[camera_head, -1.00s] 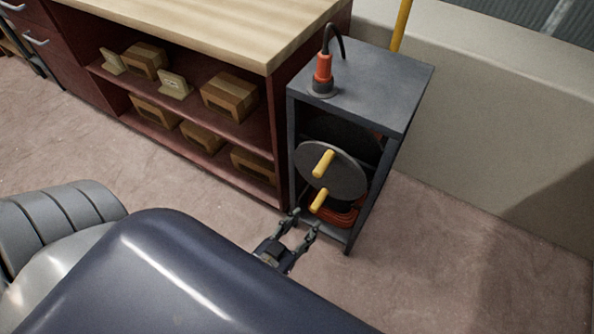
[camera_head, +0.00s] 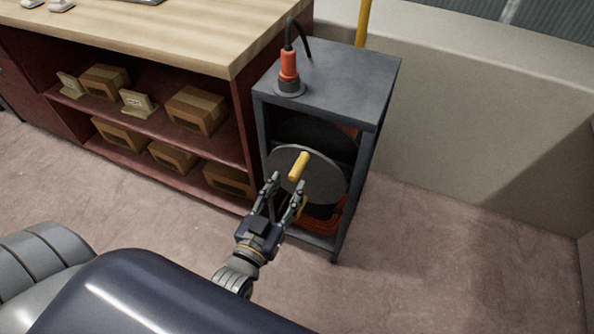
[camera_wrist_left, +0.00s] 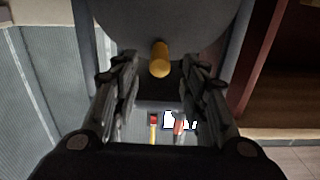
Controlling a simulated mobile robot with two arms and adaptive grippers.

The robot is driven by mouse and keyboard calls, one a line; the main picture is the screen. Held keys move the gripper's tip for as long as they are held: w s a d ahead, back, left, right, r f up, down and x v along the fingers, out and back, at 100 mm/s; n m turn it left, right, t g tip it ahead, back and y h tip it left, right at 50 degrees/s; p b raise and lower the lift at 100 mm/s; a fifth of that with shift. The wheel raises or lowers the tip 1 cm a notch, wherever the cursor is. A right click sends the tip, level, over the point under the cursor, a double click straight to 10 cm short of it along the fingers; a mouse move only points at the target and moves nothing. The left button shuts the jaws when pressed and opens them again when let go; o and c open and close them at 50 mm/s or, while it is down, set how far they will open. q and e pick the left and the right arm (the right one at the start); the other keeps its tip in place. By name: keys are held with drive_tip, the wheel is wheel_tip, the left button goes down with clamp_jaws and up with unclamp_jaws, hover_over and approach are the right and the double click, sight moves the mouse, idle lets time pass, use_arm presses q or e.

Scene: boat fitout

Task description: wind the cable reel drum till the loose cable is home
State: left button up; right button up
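The reel drum (camera_head: 325,178) is a grey disc in the open front of a dark grey cabinet (camera_head: 350,80). A yellow handle (camera_head: 299,166) sticks out from its face. A second yellow piece (camera_head: 302,208) shows lower down, partly hidden by a finger. Orange cable (camera_head: 325,226) lies in the cabinet's bottom. My left gripper (camera_head: 288,183) is open in front of the drum, its fingers pointing at it. In the left wrist view a yellow handle (camera_wrist_left: 160,60) stands between the spread fingertips, apart from both. My right gripper is not in view.
An orange plug (camera_head: 289,66) with a black lead stands on the cabinet top. A red shelf unit (camera_head: 160,190) with several boxes adjoins on the left, under a wooden worktop (camera_head: 170,30). A pale wall (camera_head: 480,150) is behind. Floor at the right is clear.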

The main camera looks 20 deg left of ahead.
sight(292, 180)
use_arm(q)
drive_tip(key=w+p, duration=0.1)
drive_tip(key=w, duration=0.2)
drive_tip(key=shift+w+r, duration=0.1)
drive_tip(key=shift+w, duration=1.7)
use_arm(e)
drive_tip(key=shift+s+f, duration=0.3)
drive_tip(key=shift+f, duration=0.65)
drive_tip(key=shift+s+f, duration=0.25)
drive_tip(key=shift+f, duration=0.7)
use_arm(q)
drive_tip(key=shift+d, duration=0.1)
drive_tip(key=c, duration=0.9)
